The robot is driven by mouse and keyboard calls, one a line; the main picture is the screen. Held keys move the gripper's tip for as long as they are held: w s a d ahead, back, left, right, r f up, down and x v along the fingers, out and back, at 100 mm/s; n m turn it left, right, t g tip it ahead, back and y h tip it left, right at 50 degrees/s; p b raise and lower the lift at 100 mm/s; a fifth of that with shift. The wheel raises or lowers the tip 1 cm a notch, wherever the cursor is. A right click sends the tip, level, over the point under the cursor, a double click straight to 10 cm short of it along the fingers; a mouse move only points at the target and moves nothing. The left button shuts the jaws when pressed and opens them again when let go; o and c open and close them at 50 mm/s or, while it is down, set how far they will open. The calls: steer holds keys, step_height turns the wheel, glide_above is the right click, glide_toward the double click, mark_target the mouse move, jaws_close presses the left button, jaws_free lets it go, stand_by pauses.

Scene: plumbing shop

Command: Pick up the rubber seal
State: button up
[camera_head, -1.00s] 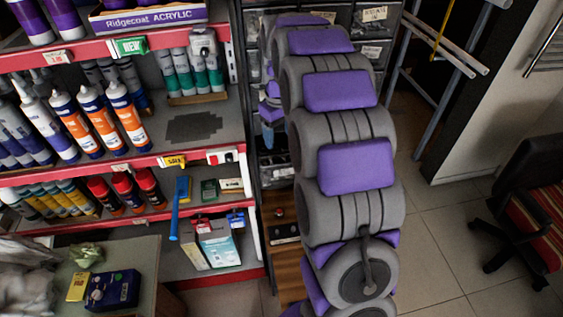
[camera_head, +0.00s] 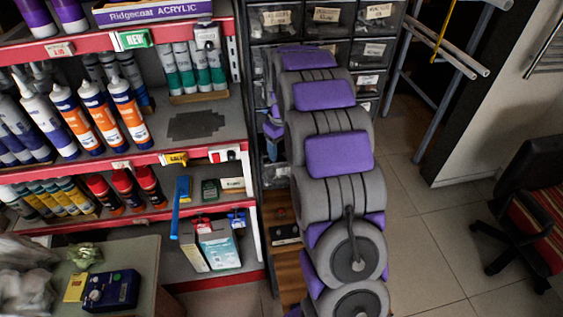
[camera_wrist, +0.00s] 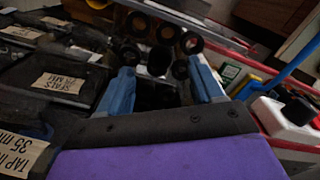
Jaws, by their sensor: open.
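In the wrist view, several dark round pieces, some plainly ring-shaped, cluster beyond the fingertips. They look like rubber seals, one clear black ring (camera_wrist: 191,43) being at the right of the group. Another dark round piece (camera_wrist: 159,62) appears between the blue fingertips; I cannot tell its depth or whether it touches them. My gripper (camera_wrist: 161,76) is open, its two blue fingers spread apart, with nothing visibly held.
Labelled dark drawers (camera_head: 325,22) stand behind my arm; a "SEALS" label (camera_wrist: 62,82) shows in the wrist view. Red-edged shelves (camera_head: 100,165) with tubes and cans are at left. A blue-handled tool (camera_wrist: 285,72) lies right of the gripper.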

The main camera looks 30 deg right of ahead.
mark_target(282, 156)
steer(key=f, duration=0.2)
steer(key=f+b, duration=0.1)
steer(key=f, duration=0.1)
steer(key=shift+w+a, duration=0.1)
steer(key=shift+a, duration=0.2)
steer(key=shift+d+f, duration=0.15)
steer(key=shift+f, duration=0.05)
steer(key=shift+d, duration=0.45)
steer(key=shift+c, duration=0.6)
steer(key=shift+a, duration=0.45)
steer(key=c, duration=0.9)
steer(key=shift+d, duration=0.25)
steer(key=shift+c, duration=0.4)
